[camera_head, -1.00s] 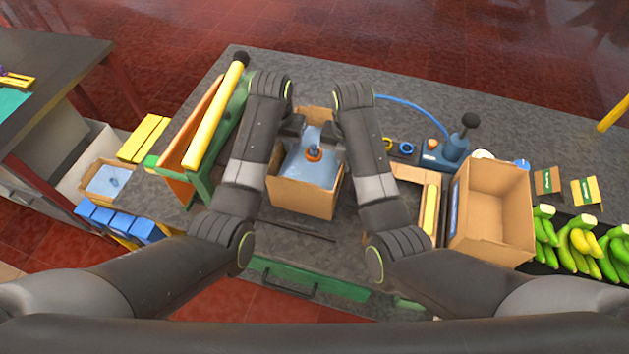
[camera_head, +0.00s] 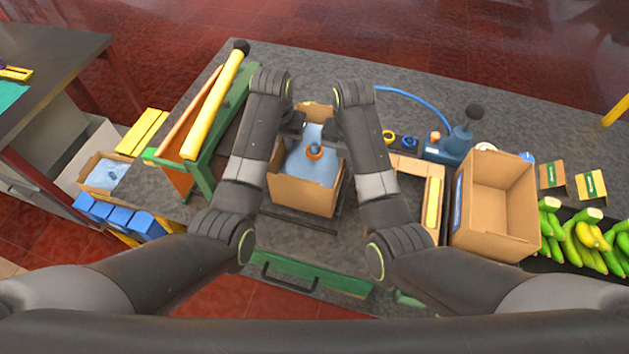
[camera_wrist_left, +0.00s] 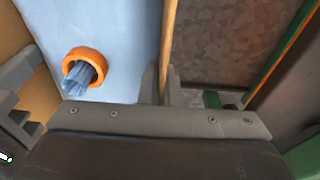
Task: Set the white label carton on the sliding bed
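An open brown carton (camera_head: 303,194) with a light blue liner and an orange-ringed opening is between my two arms, above a dark-railed bed (camera_head: 334,223) on the bench. No label shows on its visible faces. My left gripper (camera_head: 299,124) is at its left wall; in the left wrist view its fingers (camera_wrist_left: 161,88) are on both sides of the carton wall (camera_wrist_left: 168,40), shut on it. My right gripper (camera_head: 327,130) is at the opposite wall, its fingertips partly hidden, and appears shut on it. Whether the carton's bottom touches the bed is hidden.
A green frame with a yellow bar (camera_head: 213,103) stands close on the left. An empty carton with a blue label (camera_head: 496,205), a blue tool (camera_head: 452,146) and bananas (camera_head: 583,238) are on the right. A green drawer front (camera_head: 325,279) is at the near edge.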

